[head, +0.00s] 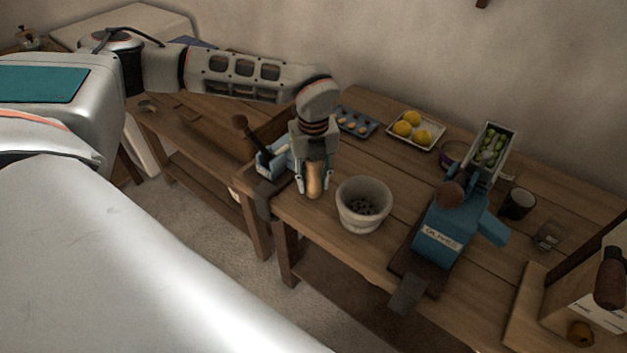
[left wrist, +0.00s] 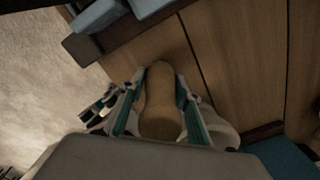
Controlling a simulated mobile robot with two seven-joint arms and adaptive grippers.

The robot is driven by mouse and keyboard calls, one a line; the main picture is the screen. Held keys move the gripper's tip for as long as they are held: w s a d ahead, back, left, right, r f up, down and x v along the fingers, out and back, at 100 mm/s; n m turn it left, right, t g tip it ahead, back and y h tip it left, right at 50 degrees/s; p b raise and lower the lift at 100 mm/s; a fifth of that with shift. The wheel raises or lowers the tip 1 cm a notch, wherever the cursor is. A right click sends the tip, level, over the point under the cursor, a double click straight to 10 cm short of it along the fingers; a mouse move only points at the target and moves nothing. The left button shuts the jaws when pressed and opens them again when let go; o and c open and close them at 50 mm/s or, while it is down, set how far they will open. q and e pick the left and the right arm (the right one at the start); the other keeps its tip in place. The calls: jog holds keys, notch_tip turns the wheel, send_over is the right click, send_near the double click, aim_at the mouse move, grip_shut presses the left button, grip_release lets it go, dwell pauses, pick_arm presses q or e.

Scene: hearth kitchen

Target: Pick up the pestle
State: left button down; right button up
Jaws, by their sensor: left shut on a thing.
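The pestle (head: 315,184) is a tan, rounded wooden piece. My left gripper (head: 313,176) points down over the front part of the table and is shut on it. In the left wrist view the pestle (left wrist: 160,98) lies between the two teal-lined fingers (left wrist: 158,104). Its far end is partly hidden by the gripper. I cannot tell whether it touches the tabletop. The pale mortar (head: 362,206) stands just to the right of the gripper, with small dark pieces inside. My right gripper is not in view.
A blue device (head: 441,230) on a dark base stands right of the mortar, with a tray of green olives (head: 491,146) at its top. A tray of yellow fruit (head: 414,130) is behind. A blue clamped device (head: 272,163) sits left of the gripper, at the table's edge.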

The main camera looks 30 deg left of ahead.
pick_arm(q)
notch_tip(320, 180, up, 20)
jog(key=shift+f, duration=0.2)
